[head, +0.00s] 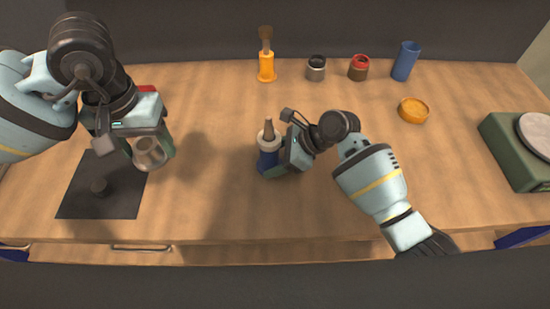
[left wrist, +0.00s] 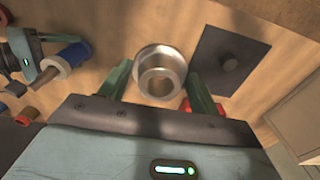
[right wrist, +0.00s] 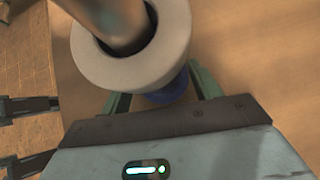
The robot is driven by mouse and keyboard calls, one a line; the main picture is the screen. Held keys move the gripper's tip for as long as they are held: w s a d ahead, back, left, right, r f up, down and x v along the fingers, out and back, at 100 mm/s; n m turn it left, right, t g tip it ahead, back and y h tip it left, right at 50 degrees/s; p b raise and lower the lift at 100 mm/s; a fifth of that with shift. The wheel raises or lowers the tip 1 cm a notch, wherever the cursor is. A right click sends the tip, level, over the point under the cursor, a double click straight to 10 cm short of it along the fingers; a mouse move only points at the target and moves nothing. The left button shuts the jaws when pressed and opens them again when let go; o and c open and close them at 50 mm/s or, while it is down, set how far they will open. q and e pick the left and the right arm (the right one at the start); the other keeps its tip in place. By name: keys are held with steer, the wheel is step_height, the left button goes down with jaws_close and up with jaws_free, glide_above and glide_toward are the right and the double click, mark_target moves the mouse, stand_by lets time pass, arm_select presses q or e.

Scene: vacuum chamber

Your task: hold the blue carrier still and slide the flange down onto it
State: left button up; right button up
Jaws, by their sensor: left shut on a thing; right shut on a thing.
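The flange (head: 151,153) is a shiny metal ring with a hub and a central hole. My left gripper (head: 146,146) is shut on it and holds it in the air, left of the carrier. In the left wrist view the flange (left wrist: 160,70) sits between the two green fingers. The blue carrier (head: 267,162) stands upright on the table, with a pale collar and a tapered metal post on top. My right gripper (head: 281,165) is shut on its blue body from the right. In the right wrist view the collar (right wrist: 135,68) hides most of the blue body (right wrist: 168,95).
A dark mat (head: 97,203) with a short dark knob lies below the flange. A yellow-handled brush (head: 266,66), two small jars, a blue cup (head: 406,61) and an orange dish (head: 413,110) stand behind. A green device (head: 517,150) is at right. The table between both grippers is clear.

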arm_select(q)
steer(key=shift+r, duration=0.25)
steer(key=shift+r, duration=0.3)
arm_select(e)
steer(key=shift+f, duration=0.3)
steer(key=o, duration=1.5)
steer(key=shift+f, duration=0.1)
steer(key=c, duration=1.3)
steer(key=shift+c, duration=0.2)
steer(key=shift+s+f, duration=0.1)
steer(key=shift+f, duration=0.05)
